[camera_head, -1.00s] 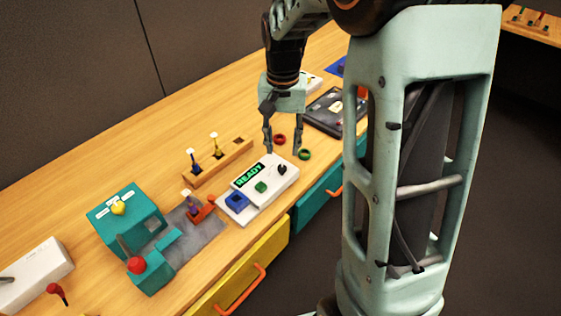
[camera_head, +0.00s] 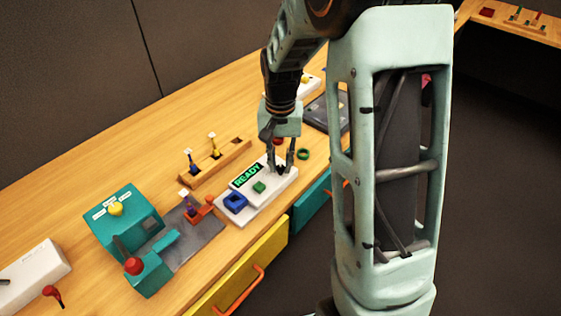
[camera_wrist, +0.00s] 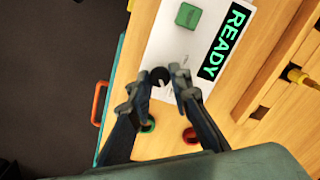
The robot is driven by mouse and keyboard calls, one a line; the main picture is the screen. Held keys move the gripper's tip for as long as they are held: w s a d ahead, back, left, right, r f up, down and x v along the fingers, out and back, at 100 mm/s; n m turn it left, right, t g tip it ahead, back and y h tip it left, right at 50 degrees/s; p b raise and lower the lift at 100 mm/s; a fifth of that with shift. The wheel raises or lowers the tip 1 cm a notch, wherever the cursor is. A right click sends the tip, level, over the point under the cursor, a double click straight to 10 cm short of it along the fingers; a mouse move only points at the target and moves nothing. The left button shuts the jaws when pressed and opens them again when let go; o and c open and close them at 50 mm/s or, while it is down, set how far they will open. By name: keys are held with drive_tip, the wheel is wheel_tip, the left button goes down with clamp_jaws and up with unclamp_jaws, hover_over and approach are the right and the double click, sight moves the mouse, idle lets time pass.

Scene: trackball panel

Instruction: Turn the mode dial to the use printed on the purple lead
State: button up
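The mode dial (camera_wrist: 160,76) is a small black knob at the right end of the white panel (camera_head: 229,216). My gripper (camera_head: 281,167) is down at that end, with one finger on each side of the dial. In the wrist view the fingertips (camera_wrist: 160,80) are drawn in close, and the dial fills the gap between them. The fingers cover most marks around the dial. The purple lead (camera_head: 192,213) seems to stand upright by a red-orange part left of the panel. Its white tag (camera_head: 184,194) is too small to read.
A wooden rack (camera_head: 231,163) with two tagged leads stands behind. A teal box (camera_head: 127,228) is at left. Red and green rings (camera_head: 303,154) lie near my gripper.

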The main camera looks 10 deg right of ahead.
clamp_jaws()
drive_tip(key=shift+n, duration=0.3)
drive_tip(key=n, duration=0.4)
drive_tip(key=shift+n+p, duration=0.3)
drive_tip(key=shift+p, duration=0.05)
drive_tip(key=shift+n+p, duration=0.4)
drive_tip(key=shift+n, duration=1.9)
drive_tip(key=o, duration=0.7)
unclamp_jaws()
